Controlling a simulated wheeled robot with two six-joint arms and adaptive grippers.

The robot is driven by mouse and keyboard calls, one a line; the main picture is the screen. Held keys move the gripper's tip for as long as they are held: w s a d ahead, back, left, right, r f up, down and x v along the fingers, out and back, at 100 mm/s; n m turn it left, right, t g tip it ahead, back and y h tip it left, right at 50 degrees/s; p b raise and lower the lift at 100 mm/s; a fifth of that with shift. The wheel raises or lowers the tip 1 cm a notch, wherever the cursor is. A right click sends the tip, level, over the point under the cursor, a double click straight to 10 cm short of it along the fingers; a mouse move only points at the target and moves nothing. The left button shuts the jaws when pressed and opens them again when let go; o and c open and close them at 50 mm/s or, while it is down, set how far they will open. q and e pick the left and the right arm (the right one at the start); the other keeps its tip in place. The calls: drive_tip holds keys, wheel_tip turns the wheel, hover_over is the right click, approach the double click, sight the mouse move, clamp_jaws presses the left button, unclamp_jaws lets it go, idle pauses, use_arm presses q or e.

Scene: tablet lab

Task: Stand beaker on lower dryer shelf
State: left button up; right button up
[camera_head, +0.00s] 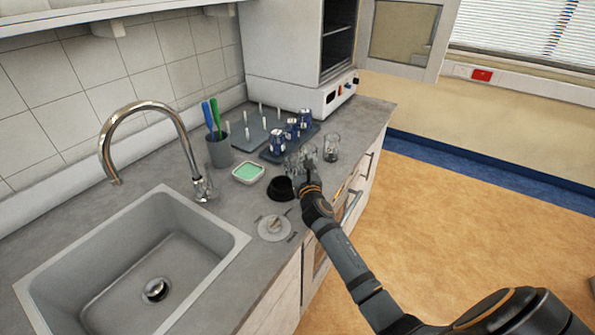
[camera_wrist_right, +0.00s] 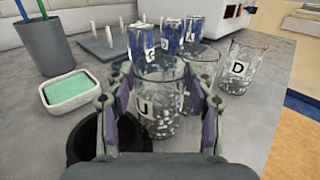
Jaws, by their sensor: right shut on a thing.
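My right gripper (camera_head: 303,172) is shut on a clear glass beaker (camera_wrist_right: 160,110) with a letter label that looks like J or U and pale bits in its lower part. The beaker is upright between the two fingers (camera_wrist_right: 158,112); I cannot tell whether its base touches the counter. A second glass beaker (camera_wrist_right: 204,62) stands close behind it, partly hidden. A beaker marked D (camera_wrist_right: 241,70) stands to the right, also in the head view (camera_head: 331,147). The white dryer (camera_head: 285,45) stands at the back, its door (camera_head: 403,32) swung open and a shelf (camera_head: 338,38) showing inside. My left gripper is out of view.
A black bowl (camera_head: 280,188) is left of my right gripper. A green sponge dish (camera_head: 248,173), a pen cup (camera_head: 219,151) and the sink (camera_head: 130,262) lie further left.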

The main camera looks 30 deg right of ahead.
drive_tip(key=c, duration=0.3)
drive_tip(key=shift+r, duration=0.4)
drive_tip(key=shift+c, duration=0.2)
wheel_tip(320, 180, up, 3)
drive_tip(key=shift+f+p, duration=0.2)
drive_tip(key=shift+p, duration=0.7)
drive_tip(key=s+r, duration=0.9)
drive_tip(key=s, duration=0.5)
drive_tip(key=shift+d+r+p, duration=0.15)
drive_tip(key=shift+r+p, duration=0.2)
drive_tip(key=shift+p, duration=0.1)
